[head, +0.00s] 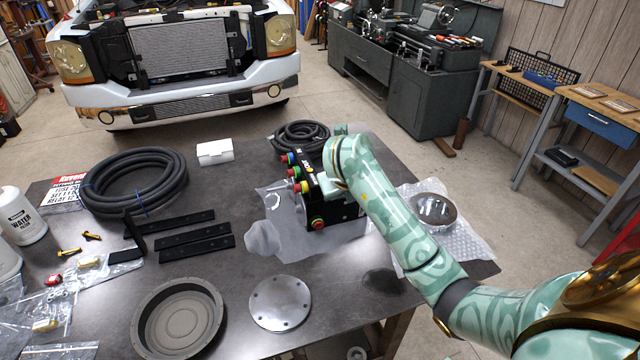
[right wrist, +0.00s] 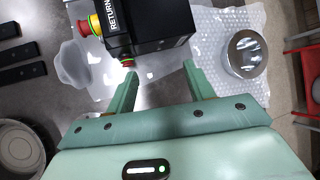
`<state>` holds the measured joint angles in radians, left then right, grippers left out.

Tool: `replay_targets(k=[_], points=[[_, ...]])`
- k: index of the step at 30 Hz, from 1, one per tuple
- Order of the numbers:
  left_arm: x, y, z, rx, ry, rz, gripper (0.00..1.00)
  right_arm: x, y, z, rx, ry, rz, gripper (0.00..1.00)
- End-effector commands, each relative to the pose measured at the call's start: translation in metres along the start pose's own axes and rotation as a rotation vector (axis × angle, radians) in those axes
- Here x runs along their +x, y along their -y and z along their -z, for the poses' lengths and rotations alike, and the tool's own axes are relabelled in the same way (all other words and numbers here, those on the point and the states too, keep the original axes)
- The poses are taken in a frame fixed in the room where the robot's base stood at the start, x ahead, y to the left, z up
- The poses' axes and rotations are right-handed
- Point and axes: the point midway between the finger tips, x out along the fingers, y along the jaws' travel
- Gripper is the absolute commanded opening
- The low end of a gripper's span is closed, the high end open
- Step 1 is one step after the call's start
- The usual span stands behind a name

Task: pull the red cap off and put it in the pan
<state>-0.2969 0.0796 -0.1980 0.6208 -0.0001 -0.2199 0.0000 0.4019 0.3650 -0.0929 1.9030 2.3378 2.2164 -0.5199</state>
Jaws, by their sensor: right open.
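A black box (head: 345,211) with several coloured fittings along its left side stands on a clear plastic sheet on the table. A red cap (head: 317,224) with a green ring sits at its near lower corner. In the right wrist view a red cap (right wrist: 94,24) with yellow and green rings sticks out left of the box, and a smaller red one (right wrist: 126,62) shows beneath the box edge near a fingertip. My right gripper (right wrist: 161,72) is open and empty, its fingers pointing at the box. The round grey pan (head: 141,322) lies at the table's front left.
A flat metal disc (head: 280,303) lies right of the pan. Black bars (head: 195,242) and a coiled hose (head: 135,182) lie to the left. A shiny round part (head: 434,209) rests on bubble wrap at the right. Another hose coil (head: 299,137) lies behind the box.

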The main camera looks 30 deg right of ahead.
Motion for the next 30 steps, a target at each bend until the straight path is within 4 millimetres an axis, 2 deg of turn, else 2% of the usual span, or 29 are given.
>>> replay_targets(k=[3,8,11,24,30], points=[[-0.001,0.0,0.0,0.0,0.0,0.0,0.47,-0.015,-0.026,0.007,0.045,-0.116,-0.173,0.53],[0.002,-0.001,-0.001,0.001,0.002,-0.001,0.47,-0.017,-0.041,0.014,0.06,-0.179,-0.255,0.53],[0.008,-0.002,-0.004,0.002,0.005,-0.002,0.47,-0.003,-0.046,0.018,0.06,-0.183,-0.259,0.53],[0.041,-0.005,-0.014,0.003,0.02,-0.007,0.47,0.094,-0.071,0.035,0.061,-0.181,-0.254,0.53],[0.049,-0.006,-0.016,0.003,0.023,-0.008,0.47,0.122,-0.078,0.039,0.06,-0.179,-0.254,0.53]])
